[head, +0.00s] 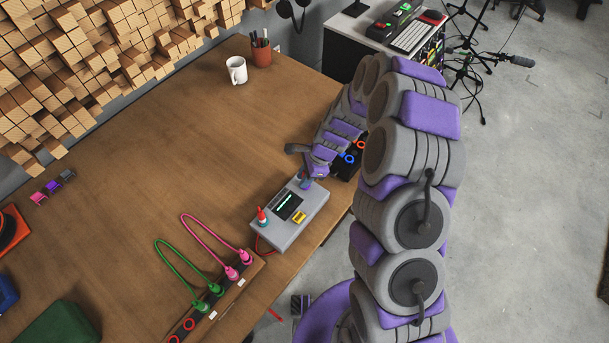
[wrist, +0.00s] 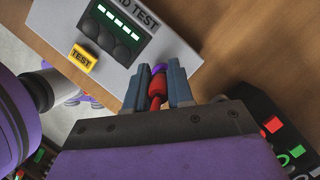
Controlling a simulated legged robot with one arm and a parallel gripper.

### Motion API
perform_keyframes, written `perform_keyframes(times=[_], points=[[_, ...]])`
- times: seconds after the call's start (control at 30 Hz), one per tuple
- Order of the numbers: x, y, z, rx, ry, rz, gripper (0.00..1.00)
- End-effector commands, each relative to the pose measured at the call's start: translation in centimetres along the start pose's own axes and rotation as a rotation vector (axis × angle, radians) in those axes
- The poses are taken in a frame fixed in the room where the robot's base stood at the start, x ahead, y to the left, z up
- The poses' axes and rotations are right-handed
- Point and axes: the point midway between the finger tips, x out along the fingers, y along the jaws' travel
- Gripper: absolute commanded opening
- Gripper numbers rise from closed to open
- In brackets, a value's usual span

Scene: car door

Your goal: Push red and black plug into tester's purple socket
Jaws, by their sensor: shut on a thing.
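The tester (head: 287,233) is a grey box with a dark display, green bars and a yellow TEST button (head: 299,217); it also shows in the wrist view (wrist: 183,52). My gripper (head: 305,180) is at the tester's right end. In the wrist view my gripper (wrist: 161,88) is shut on a red plug (wrist: 157,88); its black part is not clear. The purple socket (wrist: 161,68) shows as a purple arc just beyond the plug, at the tester's edge. The fingers partly hide it, and I cannot tell how deep the plug sits. Another red plug (head: 262,217) stands upright at the tester's left end.
A strip (head: 225,290) with green and pink cables plugged in lies left of the tester. A dark panel with coloured rings (head: 349,158) is just right of my gripper. A white mug (head: 237,70) and a pen cup (head: 261,54) stand farther back. The table's middle is clear.

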Motion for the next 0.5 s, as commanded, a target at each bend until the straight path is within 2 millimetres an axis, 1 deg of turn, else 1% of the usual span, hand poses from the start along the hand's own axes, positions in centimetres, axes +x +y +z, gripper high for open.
perform_keyframes(times=[0.5], points=[[0.39,-0.01,-0.15,0.001,0.0,0.0,0.0]])
